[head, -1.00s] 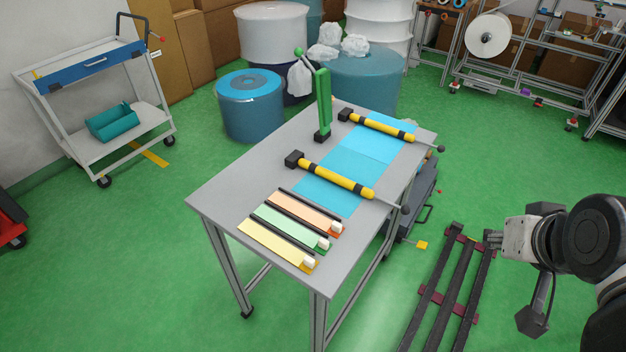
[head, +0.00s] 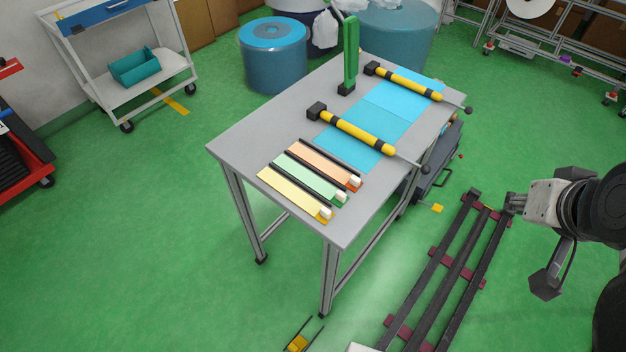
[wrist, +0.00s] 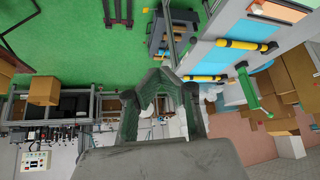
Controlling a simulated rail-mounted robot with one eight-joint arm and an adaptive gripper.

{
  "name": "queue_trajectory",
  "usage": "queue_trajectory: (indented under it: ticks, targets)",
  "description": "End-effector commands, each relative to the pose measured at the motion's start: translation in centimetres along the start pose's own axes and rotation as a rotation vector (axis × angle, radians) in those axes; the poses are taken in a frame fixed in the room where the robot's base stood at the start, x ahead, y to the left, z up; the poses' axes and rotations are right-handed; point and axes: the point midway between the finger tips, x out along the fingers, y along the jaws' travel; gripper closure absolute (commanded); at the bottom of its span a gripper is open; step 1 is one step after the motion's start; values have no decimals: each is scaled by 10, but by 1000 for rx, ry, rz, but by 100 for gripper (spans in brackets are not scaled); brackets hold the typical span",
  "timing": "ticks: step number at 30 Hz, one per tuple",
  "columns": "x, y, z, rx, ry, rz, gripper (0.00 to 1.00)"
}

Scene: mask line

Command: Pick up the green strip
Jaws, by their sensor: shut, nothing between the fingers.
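The green strip (head: 305,179) lies flat on the grey table (head: 250,140) near its front edge. It is the middle of three strips, between the orange strip (head: 318,163) and the yellow strip (head: 288,191), with dark bars between them. A white block (head: 341,198) sits at its right end. My gripper (head: 514,203) is shut and empty, well right of the table and apart from the strips. In the wrist view my gripper (wrist: 162,78) points away from the strips; the green strip cannot be made out there.
Two yellow rollers (head: 358,132) (head: 408,83) lie across blue sheets on the table. A green upright lever (head: 351,55) stands at its back. Dark floor rails (head: 446,275) run between the table and my arm. A white cart (head: 125,70) stands at the left.

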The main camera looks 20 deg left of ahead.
Motion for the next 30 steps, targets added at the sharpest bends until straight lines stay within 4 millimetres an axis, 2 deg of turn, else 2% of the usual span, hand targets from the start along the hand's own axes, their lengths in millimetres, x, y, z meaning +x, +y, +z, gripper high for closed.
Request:
queue_trajectory:
  ticks: [9,17,26,30]
  targets:
    - [0,0,0,0,0,0,100]
    - [0,0,0,0,0,0,67]
    - [1,-1,-2,-8,-3,-3,67]
    - [6,-7,-12,-58,-26,-23,67]
